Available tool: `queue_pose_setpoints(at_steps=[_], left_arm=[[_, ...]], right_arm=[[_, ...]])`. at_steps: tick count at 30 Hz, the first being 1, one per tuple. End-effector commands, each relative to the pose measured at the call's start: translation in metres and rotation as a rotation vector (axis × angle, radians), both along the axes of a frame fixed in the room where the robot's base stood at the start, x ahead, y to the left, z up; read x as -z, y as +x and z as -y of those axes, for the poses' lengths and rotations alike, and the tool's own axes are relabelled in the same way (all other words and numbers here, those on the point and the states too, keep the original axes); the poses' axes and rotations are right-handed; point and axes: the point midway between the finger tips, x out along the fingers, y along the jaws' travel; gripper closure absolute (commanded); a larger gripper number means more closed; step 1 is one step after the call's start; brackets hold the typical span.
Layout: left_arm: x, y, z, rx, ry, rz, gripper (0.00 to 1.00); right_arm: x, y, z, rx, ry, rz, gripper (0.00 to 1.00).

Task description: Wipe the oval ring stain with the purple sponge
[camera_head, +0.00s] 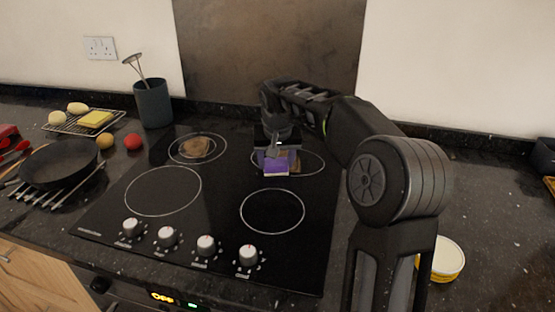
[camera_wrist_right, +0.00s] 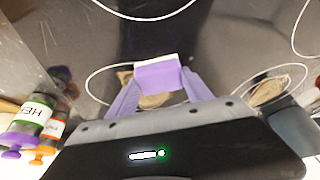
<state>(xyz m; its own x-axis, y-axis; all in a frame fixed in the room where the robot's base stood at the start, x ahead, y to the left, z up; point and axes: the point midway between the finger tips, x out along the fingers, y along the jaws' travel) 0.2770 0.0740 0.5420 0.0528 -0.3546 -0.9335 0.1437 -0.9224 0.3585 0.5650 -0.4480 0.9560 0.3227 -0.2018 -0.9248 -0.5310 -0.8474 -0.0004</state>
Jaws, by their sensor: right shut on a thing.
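The purple sponge (camera_head: 275,165), with a pale layer on top, is at the back right burner of the black hob. My right gripper (camera_head: 278,149) is shut on it from above; the sponge also shows between the fingers in the right wrist view (camera_wrist_right: 158,76). A brown stain (camera_wrist_right: 152,101) shows partly behind the sponge and fingers in that view. A second brown stain (camera_head: 195,147) lies inside the back left burner ring, clear of the sponge; it shows at the right in the wrist view (camera_wrist_right: 268,91). I cannot tell whether the sponge touches the hob. My left gripper is not in view.
Several control knobs (camera_head: 206,245) line the hob's front. A black pan (camera_head: 60,165) sits on a rack at left, near a red ball-like item (camera_head: 132,141) and a utensil pot (camera_head: 153,103). A yellow-sided tin (camera_head: 447,260) stands at right. The front burners are clear.

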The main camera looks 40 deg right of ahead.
Motion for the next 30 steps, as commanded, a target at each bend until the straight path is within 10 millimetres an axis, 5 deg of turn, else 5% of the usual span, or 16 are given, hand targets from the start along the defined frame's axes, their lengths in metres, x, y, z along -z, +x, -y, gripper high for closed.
queue_pose_setpoints(at_steps=[13, 30], left_arm=[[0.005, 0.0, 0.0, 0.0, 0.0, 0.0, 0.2], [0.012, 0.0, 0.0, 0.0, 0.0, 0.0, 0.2]], right_arm=[[-0.001, -0.006, -0.007, 0.0, -0.001, 0.001, 0.86], [0.003, -0.022, 0.006, 0.001, -0.001, -0.002, 0.86]])
